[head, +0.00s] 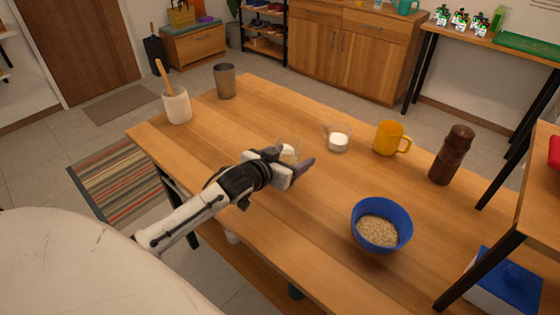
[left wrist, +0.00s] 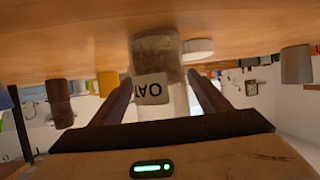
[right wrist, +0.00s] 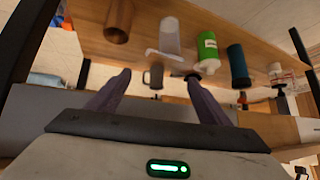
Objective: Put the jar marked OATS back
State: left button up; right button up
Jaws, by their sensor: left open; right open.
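The OATS jar (left wrist: 152,85) is a clear jar with a white label, standing on the wooden table; the label reads inverted in the left wrist view, its last letter hidden. In the head view the jar (head: 288,146) is mostly hidden behind my left gripper (head: 289,162). My left gripper, also in the left wrist view (left wrist: 162,85), is open, one finger on each side of the jar. My right gripper (right wrist: 157,76) is open and empty, away from the jar and outside the head view.
A glass with white contents (head: 338,140), a yellow mug (head: 388,138) and a brown grinder (head: 451,155) stand right of the jar. A white crock (head: 177,107) and grey cup (head: 225,82) stand left. A raised shelf (head: 540,205) is at right.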

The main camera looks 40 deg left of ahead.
pick_arm(q)
jog(key=v, duration=1.1)
